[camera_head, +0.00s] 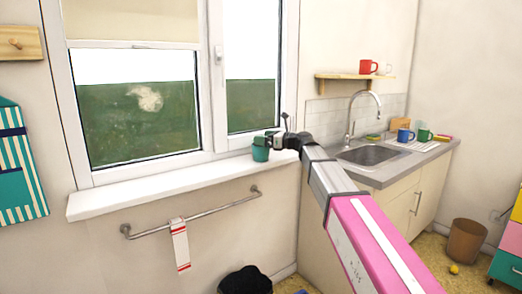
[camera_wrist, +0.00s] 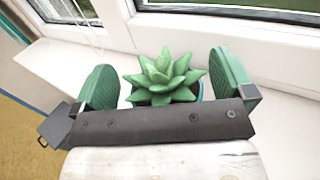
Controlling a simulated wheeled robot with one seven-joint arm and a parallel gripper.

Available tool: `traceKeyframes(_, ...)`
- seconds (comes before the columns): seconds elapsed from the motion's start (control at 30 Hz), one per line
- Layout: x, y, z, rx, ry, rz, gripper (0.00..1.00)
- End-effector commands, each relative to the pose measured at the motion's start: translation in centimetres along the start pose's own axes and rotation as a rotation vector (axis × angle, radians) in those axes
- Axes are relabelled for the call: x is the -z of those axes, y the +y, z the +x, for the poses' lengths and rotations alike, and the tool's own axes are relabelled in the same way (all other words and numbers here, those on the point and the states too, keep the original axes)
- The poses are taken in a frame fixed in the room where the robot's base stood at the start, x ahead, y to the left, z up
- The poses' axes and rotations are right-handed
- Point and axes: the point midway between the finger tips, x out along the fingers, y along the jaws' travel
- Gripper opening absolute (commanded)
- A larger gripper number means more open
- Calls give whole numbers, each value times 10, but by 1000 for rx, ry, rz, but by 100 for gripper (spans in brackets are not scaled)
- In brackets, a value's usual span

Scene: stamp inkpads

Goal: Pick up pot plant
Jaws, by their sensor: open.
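The pot plant is a small green succulent (camera_wrist: 165,78) in a teal pot. In the head view its teal pot (camera_head: 260,154) stands on the right end of the white windowsill (camera_head: 150,190). My gripper (camera_wrist: 175,88) is open, with one green finger pad to the left of the plant and the other to its right. Gaps show between the pads and the leaves. In the wrist view the dark gripper bar hides most of the pot. In the head view my gripper is at the pot and partly covers the plant.
The window frame (camera_head: 210,80) rises close behind the plant. A towel rail (camera_head: 190,215) with a striped towel (camera_head: 180,246) is below the sill. To the right are a sink (camera_head: 370,155), a tap and mugs on the counter. The left part of the sill is clear.

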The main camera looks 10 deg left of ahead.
Motion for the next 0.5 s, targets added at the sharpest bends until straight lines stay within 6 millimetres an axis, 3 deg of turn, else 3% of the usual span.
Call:
traceKeyframes(0.1, 0, -1, 15, 0, 0, 0, 100)
traceKeyframes(0.37, 0, 0, 17, 1, 0, 0, 97)
traceKeyframes(0.5, 0, 0, 17, 1, 0, 0, 51)
